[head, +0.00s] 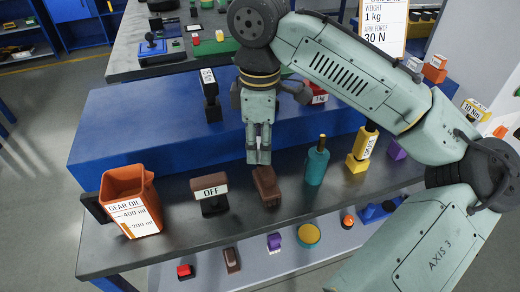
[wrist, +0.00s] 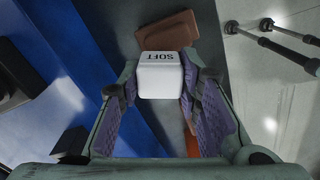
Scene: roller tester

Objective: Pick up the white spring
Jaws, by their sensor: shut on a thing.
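My gripper (head: 259,155) points down above the dark table, near the front edge of the blue block. In the wrist view, my gripper (wrist: 160,85) has its purple-padded fingers closed on both sides of a white block marked SOFT (wrist: 160,80), which I take to be the white spring. No coils show on it. In the head view the fingers mostly hide it. A brown block (head: 266,186) lies on the table just below and in front of the gripper; it also shows in the wrist view (wrist: 168,30), beyond the white piece.
An orange gear oil jug (head: 132,203), an OFF sign block (head: 210,194), a teal bottle (head: 317,164) and a yellow piece (head: 362,150) stand along the dark table (head: 185,228). The blue block (head: 130,130) rises behind. A lower shelf holds several small items.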

